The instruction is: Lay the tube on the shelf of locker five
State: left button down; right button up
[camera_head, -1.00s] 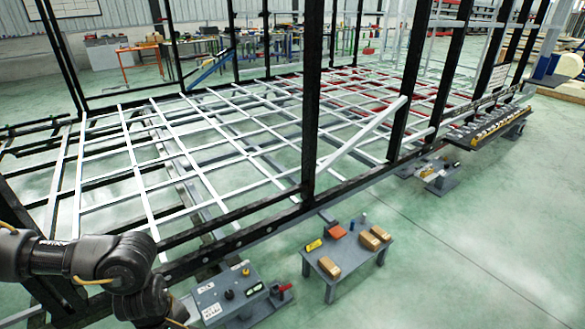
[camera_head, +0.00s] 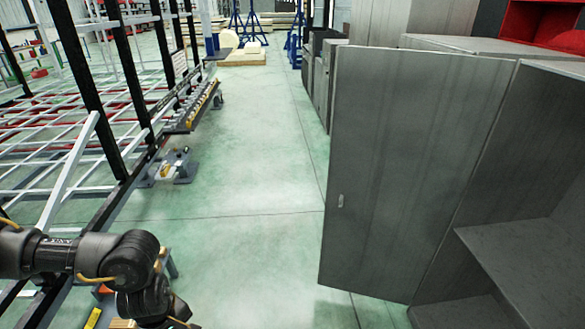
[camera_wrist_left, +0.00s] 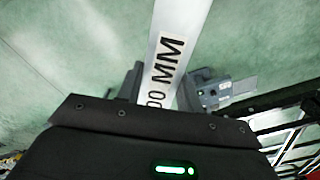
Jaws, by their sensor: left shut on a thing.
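The tube (camera_wrist_left: 180,30) is a pale, straight bar with black lettering ending in "00 MM". My left gripper (camera_wrist_left: 160,93) is shut on it in the left wrist view, and the tube runs out past the top edge. In the head view my left arm shows at bottom left, with its fingers and the tube out of frame. A grey locker (camera_head: 540,185) stands at the right with its door (camera_head: 400,160) swung open. Its inner shelf (camera_head: 535,262) shows at the lower right. No locker number is legible. My right gripper is not in view.
The trailer chassis frame (camera_head: 118,180) with black posts runs along the left. A grey stand (camera_head: 175,167) sits beside it. More grey cabinets (camera_head: 322,75) stand behind the open door. Green floor (camera_head: 240,170) is clear between chassis and lockers.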

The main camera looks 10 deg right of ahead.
aim_at(513, 276)
jog(key=z, duration=2.45)
jog(key=i, duration=1.65)
